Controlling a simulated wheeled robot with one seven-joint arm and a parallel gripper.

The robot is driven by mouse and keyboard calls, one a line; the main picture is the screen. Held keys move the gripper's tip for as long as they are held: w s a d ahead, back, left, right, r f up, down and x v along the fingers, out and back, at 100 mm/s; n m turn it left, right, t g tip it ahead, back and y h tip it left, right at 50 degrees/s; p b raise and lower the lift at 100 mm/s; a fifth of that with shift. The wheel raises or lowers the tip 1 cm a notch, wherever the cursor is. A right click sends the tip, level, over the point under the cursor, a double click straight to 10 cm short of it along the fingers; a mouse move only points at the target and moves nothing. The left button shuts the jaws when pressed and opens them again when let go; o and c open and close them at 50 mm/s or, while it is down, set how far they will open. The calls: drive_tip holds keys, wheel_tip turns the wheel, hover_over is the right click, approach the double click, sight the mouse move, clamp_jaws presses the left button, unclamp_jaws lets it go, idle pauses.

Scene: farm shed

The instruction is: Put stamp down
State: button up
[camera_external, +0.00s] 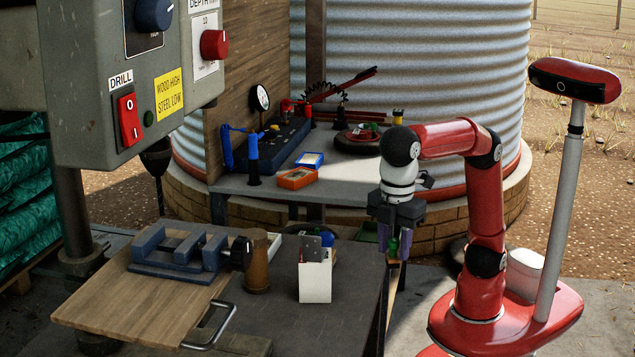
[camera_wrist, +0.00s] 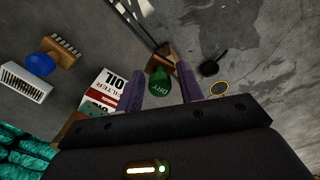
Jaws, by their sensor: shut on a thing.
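The stamp has a green handle marked DRY and a wooden lower part. In the wrist view the stamp (camera_wrist: 158,84) sits between the purple fingers of my gripper (camera_wrist: 160,88), which is shut on it. In the external view my gripper (camera_external: 395,243) points down beside the right edge of the dark bench, with the green of the stamp (camera_external: 393,248) showing between its fingers. What lies directly under the stamp is unclear.
Behind is a grey table (camera_external: 340,190) with an orange tray (camera_external: 297,178).

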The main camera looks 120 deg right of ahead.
drive_tip(key=s+a+f+n, duration=0.1)
drive_tip(key=s+a+f, duration=0.2)
drive_tip(key=a, duration=0.4)
drive_tip(key=s+a+f+n, duration=0.2)
drive_tip(key=s+a+f, duration=0.1)
drive_tip(key=a+f, duration=0.3)
drive_tip(key=s+a+f+n, duration=0.1)
drive_tip(key=s+a+f, duration=0.3)
drive_tip(key=a, duration=0.5)
drive_tip(key=shift+f, duration=0.65)
